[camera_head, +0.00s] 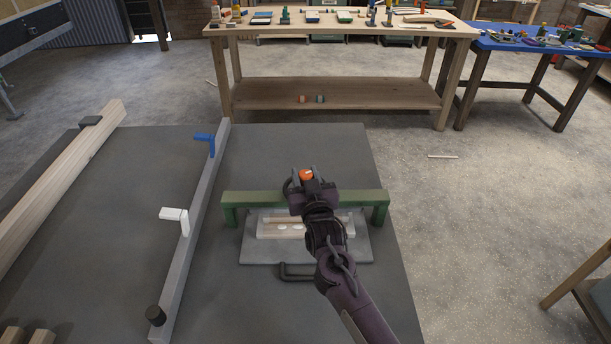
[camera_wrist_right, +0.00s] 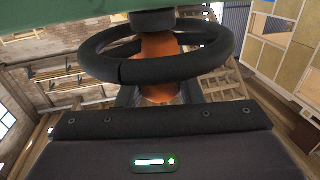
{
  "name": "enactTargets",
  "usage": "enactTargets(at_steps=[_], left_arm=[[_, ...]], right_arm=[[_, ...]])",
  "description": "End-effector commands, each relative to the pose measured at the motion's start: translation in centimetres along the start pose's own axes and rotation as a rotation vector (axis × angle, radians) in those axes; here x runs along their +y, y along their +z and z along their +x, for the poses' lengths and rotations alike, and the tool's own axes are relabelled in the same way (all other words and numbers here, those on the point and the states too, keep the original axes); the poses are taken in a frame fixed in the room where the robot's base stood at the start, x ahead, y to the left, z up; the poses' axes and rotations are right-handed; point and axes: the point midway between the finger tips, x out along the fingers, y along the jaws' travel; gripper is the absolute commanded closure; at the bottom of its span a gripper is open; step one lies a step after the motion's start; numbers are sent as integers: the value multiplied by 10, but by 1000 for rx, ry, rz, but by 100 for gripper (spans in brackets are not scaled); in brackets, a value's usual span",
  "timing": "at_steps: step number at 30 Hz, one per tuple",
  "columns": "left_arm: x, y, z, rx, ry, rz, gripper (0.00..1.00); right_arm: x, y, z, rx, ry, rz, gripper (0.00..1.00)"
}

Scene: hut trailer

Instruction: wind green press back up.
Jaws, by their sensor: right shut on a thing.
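The green press (camera_head: 235,197) is a green beam on two legs that stands on the dark tabletop over a grey plate (camera_head: 252,250). A black handwheel (camera_head: 288,187) sits at the middle of the beam, mostly hidden by my right gripper (camera_head: 307,178). In the right wrist view the wheel's black ring (camera_wrist_right: 205,68) is close in front of the palm, with an orange part (camera_wrist_right: 160,85) seen through it. My right gripper is shut on the handwheel. A pale wooden piece with white spots (camera_head: 272,228) lies on the plate under the beam. My left gripper is out of view.
Wooden beams (camera_head: 65,175) lie farther left. A black handle (camera_head: 292,276) is at the plate's front. A wooden workbench (camera_head: 340,93) stands beyond.

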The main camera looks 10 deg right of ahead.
Motion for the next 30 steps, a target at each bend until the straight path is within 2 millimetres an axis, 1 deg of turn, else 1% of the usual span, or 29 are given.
enactTargets(at_steps=[5,14,24,30], left_arm=[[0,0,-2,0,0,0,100],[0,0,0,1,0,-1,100],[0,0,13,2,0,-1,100],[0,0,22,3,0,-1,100]], right_arm=[[2,0,0,1,-70,-5,89],[3,0,1,0,-301,-8,89],[2,2,1,0,-572,-6,89],[1,2,1,0,-684,-3,89]])
